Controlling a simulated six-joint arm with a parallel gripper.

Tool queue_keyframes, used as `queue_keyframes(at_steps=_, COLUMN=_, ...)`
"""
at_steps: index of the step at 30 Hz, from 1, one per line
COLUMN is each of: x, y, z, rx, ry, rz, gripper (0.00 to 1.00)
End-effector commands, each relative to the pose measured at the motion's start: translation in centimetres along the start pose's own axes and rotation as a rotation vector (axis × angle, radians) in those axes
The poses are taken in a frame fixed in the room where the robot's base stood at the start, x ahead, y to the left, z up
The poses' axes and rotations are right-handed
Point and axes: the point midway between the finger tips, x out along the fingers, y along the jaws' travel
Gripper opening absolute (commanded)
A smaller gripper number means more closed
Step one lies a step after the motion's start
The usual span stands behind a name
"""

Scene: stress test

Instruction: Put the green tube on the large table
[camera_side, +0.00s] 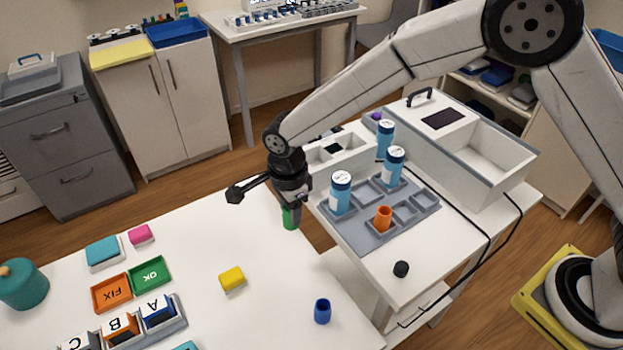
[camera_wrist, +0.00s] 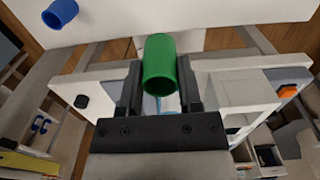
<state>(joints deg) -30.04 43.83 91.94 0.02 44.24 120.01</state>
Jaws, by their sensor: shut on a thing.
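The green tube (camera_side: 290,217) is held upright in my gripper (camera_side: 291,206) in the side view.
A blue tube (camera_side: 322,311) stands on the large table, with a yellow block (camera_side: 232,279) nearby. Bare table surrounds the yellow block.

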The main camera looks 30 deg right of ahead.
Motion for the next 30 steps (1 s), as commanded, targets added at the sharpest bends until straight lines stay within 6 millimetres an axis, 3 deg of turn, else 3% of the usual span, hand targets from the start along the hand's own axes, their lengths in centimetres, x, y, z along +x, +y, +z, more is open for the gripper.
queue_keyframes(at_steps=16, x=2.7, y=-5.3, z=2.4, rx=0.001, ry=0.0, rz=0.0, gripper=0.0)
queue_keyframes(at_steps=30, x=7.0, y=-8.5, z=3.9, rx=0.001, ry=0.0, rz=0.001, gripper=0.0)
